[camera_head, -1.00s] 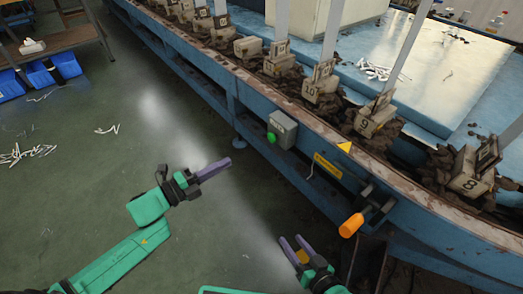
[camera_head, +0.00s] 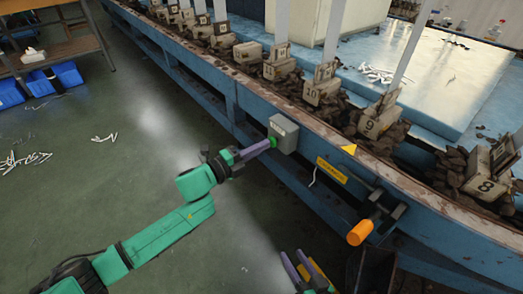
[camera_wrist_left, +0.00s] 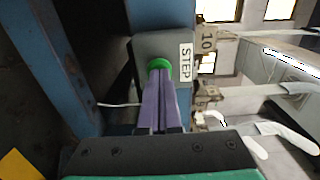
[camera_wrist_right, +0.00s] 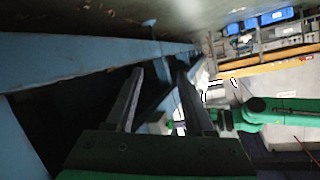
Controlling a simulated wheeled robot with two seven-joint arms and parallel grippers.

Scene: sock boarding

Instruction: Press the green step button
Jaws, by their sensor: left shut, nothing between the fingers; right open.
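The green step button (camera_head: 272,141) sits on the left face of a grey box (camera_head: 285,134) on the side of the blue machine. In the left wrist view the button (camera_wrist_left: 159,64) shows just beyond my fingertips, beside a STEP label (camera_wrist_left: 186,62). My left gripper (camera_head: 270,144) is shut and empty, its purple fingertips at the button. They overlap the button's lower part; I cannot tell whether they touch it or whether it is pushed in. My right gripper (camera_head: 295,262) is open and empty, low in the head view, below the machine's side.
The blue machine frame (camera_head: 225,89) runs diagonally across, carrying numbered blocks such as block 10 (camera_head: 321,90). An orange handle (camera_head: 361,232) sticks out right of the box, past a yellow label (camera_head: 331,170). The green floor at left is mostly clear, with white scraps (camera_head: 25,160).

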